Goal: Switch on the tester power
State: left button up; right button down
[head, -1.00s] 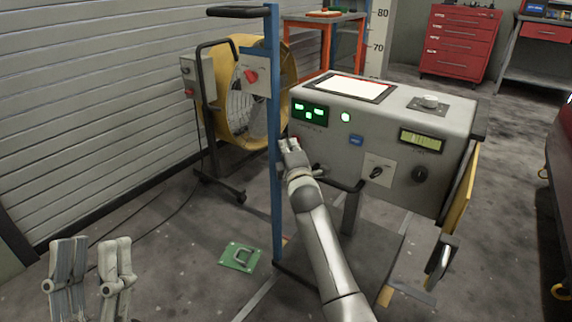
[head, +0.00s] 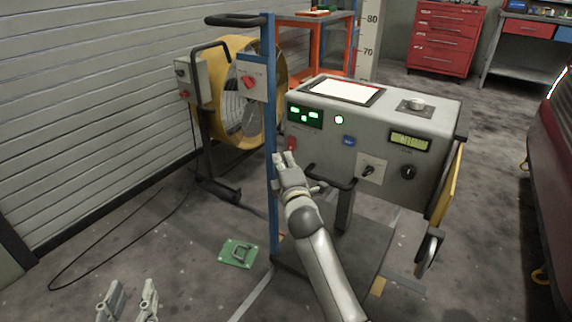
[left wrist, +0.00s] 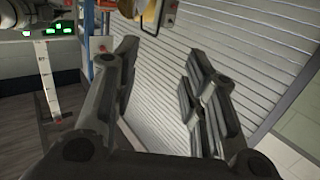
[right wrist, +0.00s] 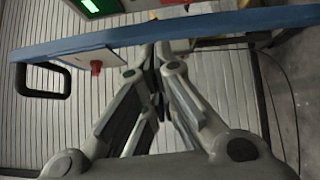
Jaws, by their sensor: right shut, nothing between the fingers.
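The grey tester console (head: 375,150) stands on a cart, with a lit green display (head: 305,114) and a lit round green lamp (head: 339,119). A red switch (head: 291,144) sits on its front, below the display at the left edge. My right gripper (head: 285,157) is shut and empty just below the red switch, close to the blue post (head: 271,180). Its closed fingertips also show in the right wrist view (right wrist: 156,65). I cannot tell whether it touches the console. My left gripper (head: 128,302) is open and empty at the lower left, away from the console.
A panel with a red knob (head: 250,82) hangs on the blue post. A black handle bar (head: 330,178) juts from the console front. A yellow fan (head: 240,110) stands behind. A green plate (head: 238,253) lies on the floor, with free floor to its left.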

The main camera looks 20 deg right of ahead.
pick_arm(q)
jog(key=shift+s+a+f+g+y+p, duration=0.25)
jog(key=shift+f+g, duration=0.3)
jog(key=shift+f, duration=0.35)
jog(key=shift+s+a+f+g+y+p, duration=0.1)
jog(key=shift+s+a+f+g, duration=0.15)
jog(key=shift+f+g, duration=0.5)
jog(key=shift+s+a+f+g+y+p, duration=0.15)
jog(key=shift+s+f+g, duration=0.25)
jog(key=shift+f, duration=0.6)
pick_arm(e)
jog(key=shift+s+a+r, duration=0.1)
jog(key=shift+s+a, duration=0.05)
jog(key=shift+s, duration=0.8)
jog(key=shift+s+a+r, duration=0.1)
jog(key=shift+s, duration=0.85)
